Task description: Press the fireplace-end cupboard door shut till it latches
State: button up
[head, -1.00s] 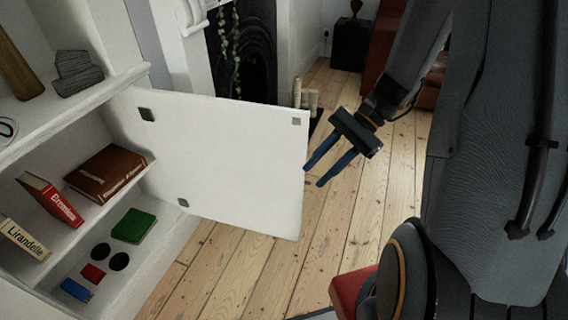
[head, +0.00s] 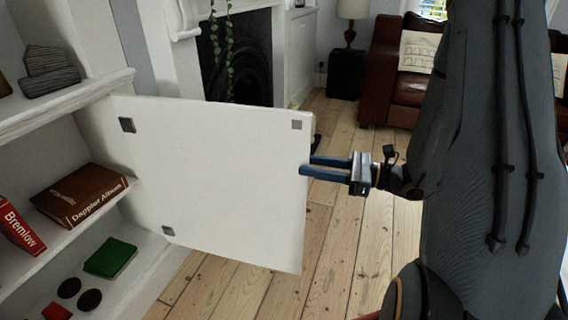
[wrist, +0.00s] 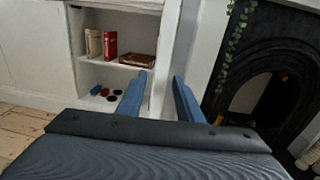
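The white cupboard door (head: 205,180) stands wide open in the head view, inner face showing, with a small grey plate at its top free corner. It also shows nearly edge-on in the wrist view (wrist: 166,70). My gripper (head: 306,165) is at the door's free edge, its blue fingers apart. The nearer finger overlaps the inner face; the farther finger's tip seems hidden behind the edge. In the wrist view the door's edge lies between the two fingers. I cannot tell whether either finger touches it. The fireplace (head: 240,60) is behind the door.
The open cupboard holds a brown album (head: 82,195), a red book (head: 18,230), a green book (head: 110,258) and dark discs (head: 90,300). A brown leather sofa (head: 395,85) and a black side table (head: 345,75) stand at the back. Floorboards below the door are clear.

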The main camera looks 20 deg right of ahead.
aim_at(285, 162)
jog(key=x, duration=0.7)
jog(key=shift+w+a+b, duration=0.15)
jog(key=shift+a+b, duration=0.15)
jog(key=shift+b, duration=0.1)
jog(key=shift+c, duration=0.2)
grip_shut()
